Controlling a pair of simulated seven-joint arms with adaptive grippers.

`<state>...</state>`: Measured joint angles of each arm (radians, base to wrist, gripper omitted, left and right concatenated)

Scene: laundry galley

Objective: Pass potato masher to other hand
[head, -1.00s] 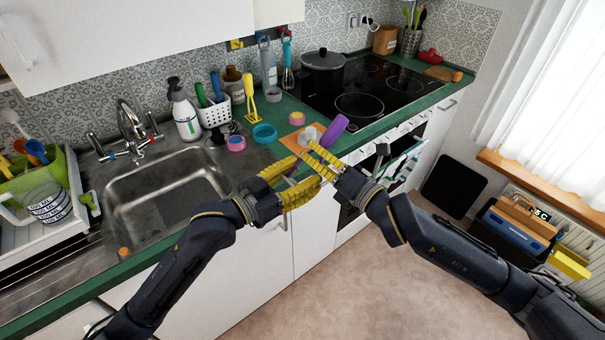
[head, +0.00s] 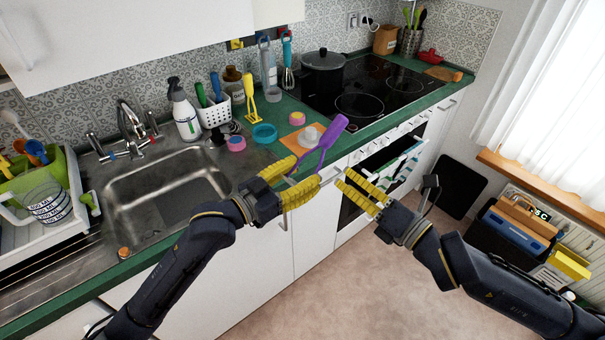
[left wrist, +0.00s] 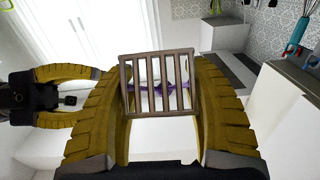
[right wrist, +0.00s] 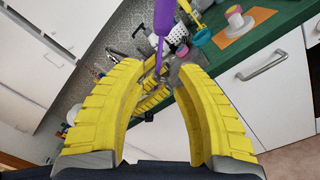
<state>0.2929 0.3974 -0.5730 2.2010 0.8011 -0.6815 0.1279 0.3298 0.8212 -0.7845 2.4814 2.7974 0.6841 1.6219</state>
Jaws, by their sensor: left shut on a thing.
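The potato masher has a purple handle (head: 332,131) and a brownish slotted head. My left gripper (head: 308,170) is shut on it in front of the counter, with the handle slanting up and right past the fingertips. In the left wrist view the slotted head (left wrist: 158,85) spans the gap between the yellow fingers, with purple behind it. My right gripper (head: 342,179) is open and empty, a short way right of the masher. In the right wrist view the purple handle (right wrist: 163,18) shows beyond the parted fingertips (right wrist: 160,70). The exact grip is partly hidden by the left fingers.
Behind are an orange board (head: 294,143), a teal bowl (head: 264,133) and a yellow utensil (head: 249,95) on the green counter. The sink (head: 165,190) is left, the hob with a black pot (head: 322,75) at the back. The floor in front is clear.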

